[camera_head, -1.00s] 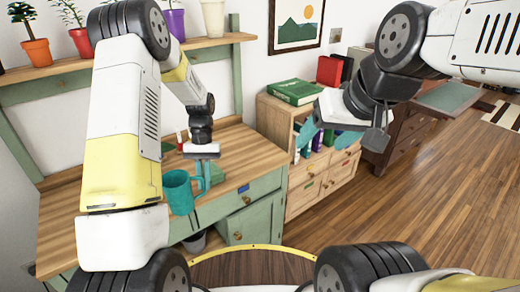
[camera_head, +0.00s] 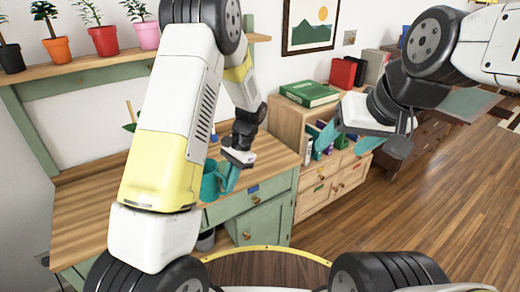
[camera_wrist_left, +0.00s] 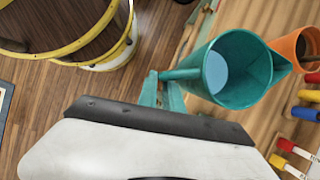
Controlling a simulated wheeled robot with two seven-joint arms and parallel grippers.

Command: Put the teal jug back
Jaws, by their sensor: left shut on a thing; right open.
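The teal jug (camera_head: 209,183) is at the front edge of the green desk with a wooden top (camera_head: 100,215), partly hidden behind my left arm. It also shows in the left wrist view (camera_wrist_left: 212,88), with its open mouth facing the camera. My left gripper (camera_head: 232,178) is shut on the jug, at its handle side; its teal fingers (camera_wrist_left: 163,92) show in the wrist view. I cannot tell whether the jug touches the desk. My right gripper (camera_head: 345,146) is open and empty, in front of the low bookcase.
A wall shelf (camera_head: 100,63) with several potted plants hangs above the desk. An orange pot (camera_wrist_left: 300,48) and several coloured objects (camera_wrist_left: 302,112) lie close to the jug in the wrist view. The bookcase (camera_head: 290,118) carries a green book (camera_head: 309,94). The left desktop is clear.

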